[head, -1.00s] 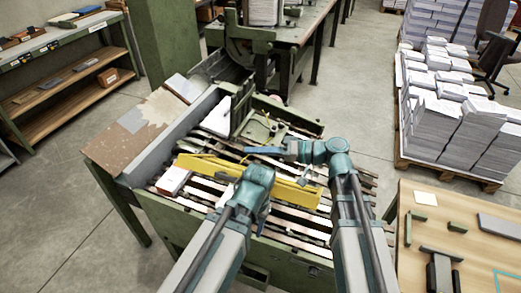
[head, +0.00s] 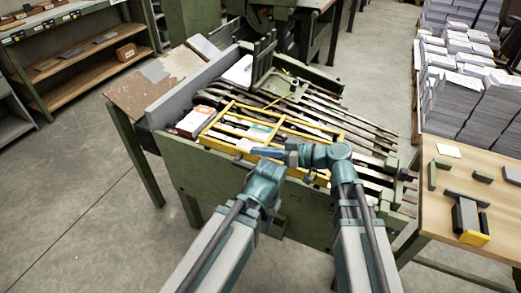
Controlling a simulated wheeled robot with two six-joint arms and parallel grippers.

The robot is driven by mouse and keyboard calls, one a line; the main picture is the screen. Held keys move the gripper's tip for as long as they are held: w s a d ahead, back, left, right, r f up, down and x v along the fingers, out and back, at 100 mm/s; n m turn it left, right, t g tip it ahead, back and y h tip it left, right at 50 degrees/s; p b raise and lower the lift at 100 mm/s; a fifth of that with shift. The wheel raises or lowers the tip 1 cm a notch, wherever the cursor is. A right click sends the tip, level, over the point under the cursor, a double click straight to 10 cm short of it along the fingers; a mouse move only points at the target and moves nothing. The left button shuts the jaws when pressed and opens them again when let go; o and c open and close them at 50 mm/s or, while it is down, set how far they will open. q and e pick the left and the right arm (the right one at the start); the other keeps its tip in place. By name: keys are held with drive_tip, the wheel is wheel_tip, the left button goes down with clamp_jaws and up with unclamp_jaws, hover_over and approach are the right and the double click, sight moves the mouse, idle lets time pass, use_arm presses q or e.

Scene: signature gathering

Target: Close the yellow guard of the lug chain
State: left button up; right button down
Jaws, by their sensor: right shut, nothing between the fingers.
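The yellow guard (head: 285,124) is an open frame of rails and crossbars. It lies low over the near part of the lug chain (head: 345,119), looking roughly flat; I cannot tell whether it is fully seated. My right gripper (head: 268,153) is shut and empty, pointing left at the guard's near rail. It overlaps that rail in the picture; contact cannot be told. My left arm's wrist is just below the near rail, and its fingers are hidden or too unclear to read. Both wrists cover parts of the guard's near side.
Paper stacks (head: 195,121) sit at the chain's left end, beside a grey side wall (head: 190,88). A wooden table (head: 425,215) with small tools stands at the right. Paper piles (head: 465,105) stand behind it. Open floor lies at the front left.

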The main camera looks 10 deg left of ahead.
drive_tip(key=f+b, duration=0.1)
drive_tip(key=f, duration=0.1)
drive_tip(key=f+b, duration=0.2)
drive_tip(key=s+f+b, duration=0.1)
drive_tip(key=f, duration=0.1)
drive_tip(key=shift+a+b, duration=0.15)
drive_tip(key=shift+b, duration=0.15)
use_arm(q)
wheel_tip(320, 180, down, 6)
drive_tip(key=s, duration=0.1)
drive_tip(key=shift+a, duration=0.15)
use_arm(e)
drive_tip(key=shift+f, duration=0.15)
use_arm(q)
drive_tip(key=shift+f, duration=0.1)
use_arm(e)
drive_tip(key=shift+s, duration=0.1)
wheel_tip(320, 180, up, 5)
drive_tip(key=p, duration=0.4)
use_arm(q)
wheel_tip(320, 180, up, 6)
drive_tip(key=p, duration=0.2)
drive_tip(key=shift+d+r, duration=0.25)
drive_tip(key=shift+d, duration=0.2)
use_arm(e)
drive_tip(key=v, duration=0.9)
drive_tip(key=shift+s+d+f, duration=0.2)
drive_tip(key=shift+d, duration=0.25)
